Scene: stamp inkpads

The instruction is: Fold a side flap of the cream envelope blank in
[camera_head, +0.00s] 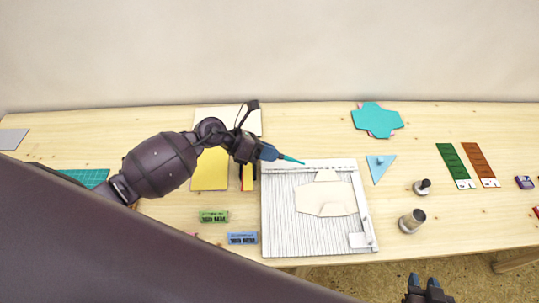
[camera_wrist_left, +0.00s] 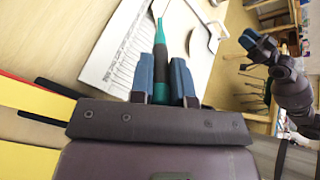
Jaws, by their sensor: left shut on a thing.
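The cream envelope blank (camera_head: 313,197) lies on the white grooved board (camera_head: 282,228) in the head view. A flap stands out at its top, and faint edges near its lower middle look like a flap lying inward; I cannot tell surely. My left gripper (camera_head: 268,152) is shut on a slim teal pointed tool with a dark grip, above the board's top left corner. The tool (camera_wrist_left: 161,55) shows between the fingers (camera_wrist_left: 162,82) in the left wrist view, its tip apart from the blank. My right gripper (camera_head: 424,284) is open and empty, off the table's front edge.
A green block (camera_head: 213,216) and a blue block (camera_head: 242,238) lie left of the board. Yellow sheets (camera_head: 209,172) lie at the left.

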